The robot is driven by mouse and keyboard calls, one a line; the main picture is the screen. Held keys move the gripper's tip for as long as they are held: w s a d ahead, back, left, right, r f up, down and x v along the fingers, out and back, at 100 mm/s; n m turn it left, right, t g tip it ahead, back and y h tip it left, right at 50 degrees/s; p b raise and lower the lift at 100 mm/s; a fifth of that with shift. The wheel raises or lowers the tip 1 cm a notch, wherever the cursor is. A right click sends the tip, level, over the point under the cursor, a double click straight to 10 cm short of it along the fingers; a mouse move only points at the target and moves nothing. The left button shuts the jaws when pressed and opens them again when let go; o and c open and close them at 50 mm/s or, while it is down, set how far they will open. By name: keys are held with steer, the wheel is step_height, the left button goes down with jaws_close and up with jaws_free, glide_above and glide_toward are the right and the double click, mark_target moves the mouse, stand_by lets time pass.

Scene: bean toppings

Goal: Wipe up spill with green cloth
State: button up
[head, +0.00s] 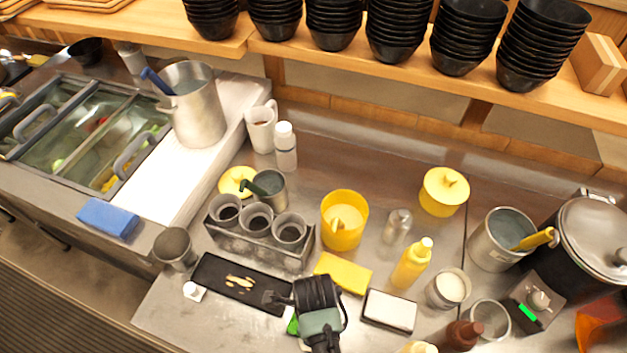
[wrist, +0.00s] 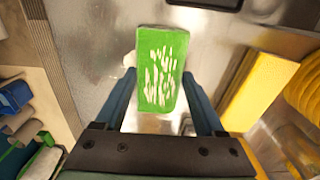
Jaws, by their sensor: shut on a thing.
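The green cloth (wrist: 160,70) is between the two fingers of my gripper (wrist: 159,80) in the wrist view, and the gripper is shut on it. Its face has whitish streaks. A pale smear (wrist: 129,60) shows on the steel beside the cloth's left edge; how far it runs under the cloth is hidden. In the head view my gripper (head: 318,320) is at the front of the counter, right of the black tray. Only a small green edge of the cloth (head: 293,325) shows there; my gripper hides the rest.
The black tray (head: 215,272) bears yellowish bits. A yellow block (head: 343,272) lies just behind my gripper, and a white-topped block (head: 389,311) lies to its right. A rack of metal cups (head: 262,257) and a yellow bottle (head: 411,265) stand close by. Bare steel lies at front left.

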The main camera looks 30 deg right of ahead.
steer(key=shift+a, duration=0.1)
steer(key=shift+s+a+p, duration=0.75)
steer(key=shift+s+a, duration=0.05)
steer(key=shift+a, duration=0.2)
steer(key=shift+s+a+p, duration=0.7)
steer(key=shift+s+a, duration=0.1)
steer(key=shift+a, duration=0.15)
steer(key=shift+f, duration=0.1)
steer(key=shift+w+d+b, duration=0.3)
steer(key=shift+w+d, duration=0.5)
steer(key=shift+d, duration=0.25)
steer(key=shift+w+d+b, duration=0.25)
steer(key=shift+w+d, duration=0.5)
steer(key=shift+d, duration=0.25)
step_height(320, 180, up, 8)
steer(key=p, duration=0.8)
steer(key=shift+w, duration=0.1)
